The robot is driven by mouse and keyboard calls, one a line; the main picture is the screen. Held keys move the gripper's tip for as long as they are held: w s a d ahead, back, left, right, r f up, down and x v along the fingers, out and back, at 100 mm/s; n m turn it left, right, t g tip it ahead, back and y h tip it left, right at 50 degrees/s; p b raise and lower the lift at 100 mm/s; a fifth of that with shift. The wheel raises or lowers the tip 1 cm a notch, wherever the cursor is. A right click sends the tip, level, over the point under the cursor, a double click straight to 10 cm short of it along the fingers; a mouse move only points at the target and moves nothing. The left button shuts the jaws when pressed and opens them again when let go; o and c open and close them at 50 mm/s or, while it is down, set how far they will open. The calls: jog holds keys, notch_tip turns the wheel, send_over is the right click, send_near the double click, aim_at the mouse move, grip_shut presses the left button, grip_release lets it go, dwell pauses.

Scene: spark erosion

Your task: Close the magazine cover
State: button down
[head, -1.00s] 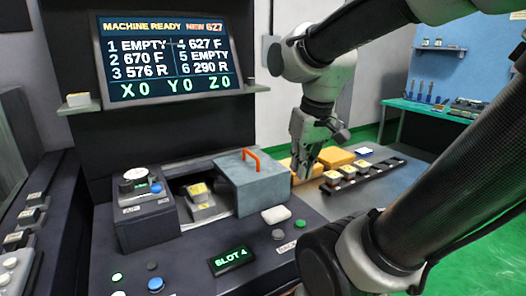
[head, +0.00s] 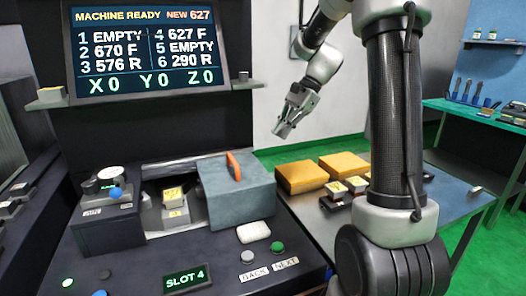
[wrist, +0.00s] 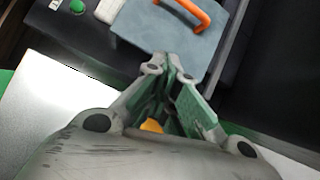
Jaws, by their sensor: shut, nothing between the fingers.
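The magazine cover is a grey-blue box (head: 237,199) with an orange handle (head: 233,166) on top, standing to the right of the magazine opening (head: 150,212). In the opening, a holder with a yellow-labelled piece (head: 173,194) shows uncovered, left of the cover. My gripper (head: 283,131) is shut and empty, raised above and to the right of the cover, apart from it. In the wrist view, my gripper (wrist: 168,62) has its fingertips together, with the cover (wrist: 168,32) and the orange handle (wrist: 188,10) beyond them.
A white block (head: 253,232) and buttons lie in front of the cover. Orange blocks (head: 302,176) and labelled pieces stand on the side table. A dial box (head: 112,215) stands left of the opening.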

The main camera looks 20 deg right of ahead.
jog(key=r+m, duration=0.1)
jog(key=r, duration=0.1)
jog(key=m, duration=0.2)
send_near(248, 170)
jog(key=shift+w+a+f+y, duration=0.15)
jog(key=shift+a+f+y, duration=0.25)
jog(key=shift+a+f, duration=0.4)
jog(key=a, duration=0.1)
jog(key=a+f, duration=0.1)
jog(key=a, duration=0.1)
jog(key=shift+a, duration=0.1)
jog(key=shift+a+f, duration=0.15)
jog(key=shift+a, duration=0.3)
jog(key=a, duration=1.9)
jog(key=shift+w+d, duration=0.1)
